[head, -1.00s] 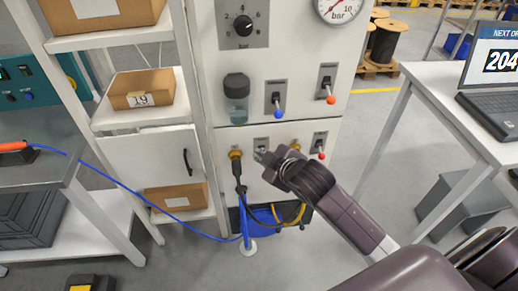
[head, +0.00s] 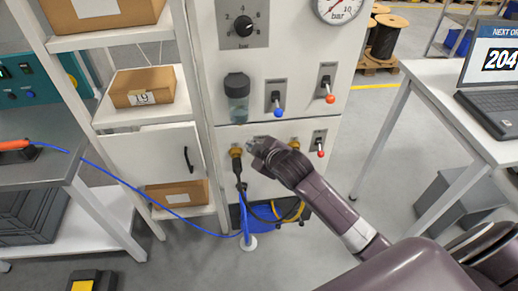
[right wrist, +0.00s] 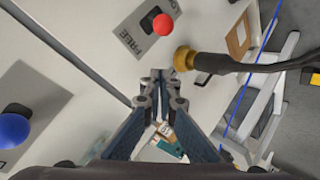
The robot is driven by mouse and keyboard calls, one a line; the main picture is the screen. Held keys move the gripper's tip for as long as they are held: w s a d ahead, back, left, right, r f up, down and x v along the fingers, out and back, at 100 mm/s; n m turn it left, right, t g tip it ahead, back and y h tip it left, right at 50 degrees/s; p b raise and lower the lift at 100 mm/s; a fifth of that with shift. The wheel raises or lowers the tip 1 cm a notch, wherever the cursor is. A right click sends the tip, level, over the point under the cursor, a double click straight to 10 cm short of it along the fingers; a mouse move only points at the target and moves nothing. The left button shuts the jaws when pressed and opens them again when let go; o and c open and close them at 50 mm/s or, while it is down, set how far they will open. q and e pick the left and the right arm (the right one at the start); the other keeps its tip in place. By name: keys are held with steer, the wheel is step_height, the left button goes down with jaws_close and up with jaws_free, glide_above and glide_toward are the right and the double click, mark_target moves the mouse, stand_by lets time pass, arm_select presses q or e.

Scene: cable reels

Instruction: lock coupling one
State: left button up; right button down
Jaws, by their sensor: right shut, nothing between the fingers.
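A brass coupling (head: 236,152) with a black hose hanging from it is on the left of the lower white panel. It also shows in the right wrist view (right wrist: 183,58). Beside it in that view is a lever with a red knob (right wrist: 163,24) on a grey plate (right wrist: 140,42) reading "FREE". My right gripper hides this lever in the head view. My right gripper (head: 255,147) is shut and empty in front of the panel, just right of the coupling; its closed tips (right wrist: 155,88) appear apart from knob and coupling. My left gripper is out of view.
A second red-knobbed lever (head: 321,153) is to the right. A shelf (head: 160,126) stands left, a laptop table (head: 430,85) right. A blue hose (head: 170,212) hangs across the left.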

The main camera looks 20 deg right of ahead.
steer(key=x, duration=0.2)
steer(key=shift+w+f, duration=0.1)
steer(key=shift+w, duration=0.2)
steer(key=s+d+f+p, duration=0.2)
steer(key=shift+s+d, duration=0.2)
steer(key=shift+d, duration=0.15)
